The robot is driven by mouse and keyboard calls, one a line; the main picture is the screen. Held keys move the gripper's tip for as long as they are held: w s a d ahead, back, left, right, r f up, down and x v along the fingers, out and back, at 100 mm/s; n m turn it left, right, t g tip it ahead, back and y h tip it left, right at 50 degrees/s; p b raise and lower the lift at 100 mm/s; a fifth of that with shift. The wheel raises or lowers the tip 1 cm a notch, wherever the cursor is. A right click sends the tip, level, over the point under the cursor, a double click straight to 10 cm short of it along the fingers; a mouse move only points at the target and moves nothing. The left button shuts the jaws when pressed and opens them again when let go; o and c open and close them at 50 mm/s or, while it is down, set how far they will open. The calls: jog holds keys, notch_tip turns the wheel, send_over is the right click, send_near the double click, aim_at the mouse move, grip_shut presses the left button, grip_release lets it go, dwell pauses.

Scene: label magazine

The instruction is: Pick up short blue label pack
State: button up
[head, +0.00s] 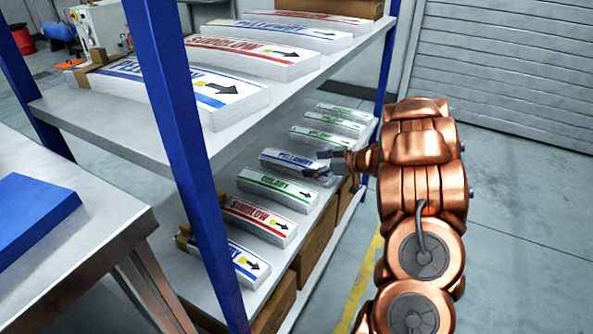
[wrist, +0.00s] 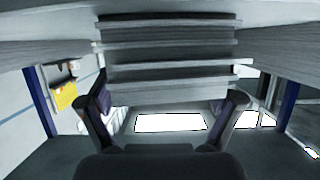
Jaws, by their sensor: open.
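A white label pack with blue lettering and a black arrow (head: 285,160) lies on the lower shelf, in the middle of a row. My gripper (head: 322,164) is at its right end, fingers apart; contact is unclear. In the wrist view, my open gripper (wrist: 165,108) has one finger on each side, with a layered grey stack (wrist: 165,65) ahead between them. I cannot tell for sure that this stack is the blue pack. Another blue-lettered pack (head: 245,265) lies at the near end of the lower shelf, partly behind the blue post.
Green-lettered packs (head: 275,190) and a red-lettered pack (head: 258,222) share the lower shelf. Larger blue and red packs lie on the upper shelf (head: 120,125), above it. A blue post (head: 180,130) stands in front. Brown boxes (head: 315,240) sit below. Floor at right is clear.

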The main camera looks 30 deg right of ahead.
jog(key=shift+x, duration=1)
jog(key=c, duration=1.5)
notch_tip(320, 180, up, 10)
jog(key=p, duration=0.4)
